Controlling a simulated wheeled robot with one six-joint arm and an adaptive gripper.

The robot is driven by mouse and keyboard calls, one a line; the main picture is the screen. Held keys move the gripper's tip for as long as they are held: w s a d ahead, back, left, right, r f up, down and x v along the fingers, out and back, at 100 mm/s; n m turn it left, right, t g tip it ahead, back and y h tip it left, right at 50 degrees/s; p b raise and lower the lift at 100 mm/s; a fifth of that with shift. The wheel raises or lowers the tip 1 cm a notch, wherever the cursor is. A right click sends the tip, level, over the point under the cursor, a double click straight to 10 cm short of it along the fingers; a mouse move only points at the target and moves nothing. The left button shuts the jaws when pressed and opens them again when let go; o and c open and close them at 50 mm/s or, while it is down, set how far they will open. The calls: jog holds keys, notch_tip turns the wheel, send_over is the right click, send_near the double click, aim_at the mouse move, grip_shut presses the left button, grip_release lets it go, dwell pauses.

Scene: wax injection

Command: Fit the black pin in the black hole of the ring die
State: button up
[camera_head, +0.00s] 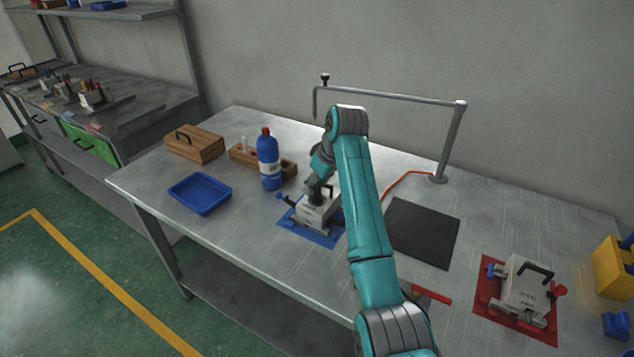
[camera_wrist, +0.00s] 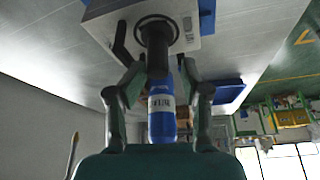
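A white die block (camera_head: 312,214) with a black handle stands on a blue mat (camera_head: 331,240) mid-table; the block also shows at the top of the wrist view (camera_wrist: 206,46). A black pin (camera_wrist: 157,50) stands upright at a dark round hole in the block's face. Its lower end is hidden, so how deep it sits cannot be seen. My gripper (camera_wrist: 161,75) is around the pin's free end, its two fingers on either side, with a gap visible at least on the right. In the head view my gripper (camera_head: 319,187) is just above the block, partly hidden.
A blue bottle (camera_head: 268,160), wooden rack (camera_head: 243,155), wooden box (camera_head: 194,144) and blue tray (camera_head: 200,193) stand left. A black mat (camera_head: 424,232) lies right, below a metal arm stand (camera_head: 452,143). Another white block (camera_head: 527,283) sits on a red mat (camera_head: 490,311).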

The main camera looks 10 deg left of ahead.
jog(key=shift+d+r, duration=0.1)
jog(key=v, duration=0.7)
dwell(0.4)
jog(key=shift+d+r, duration=0.1)
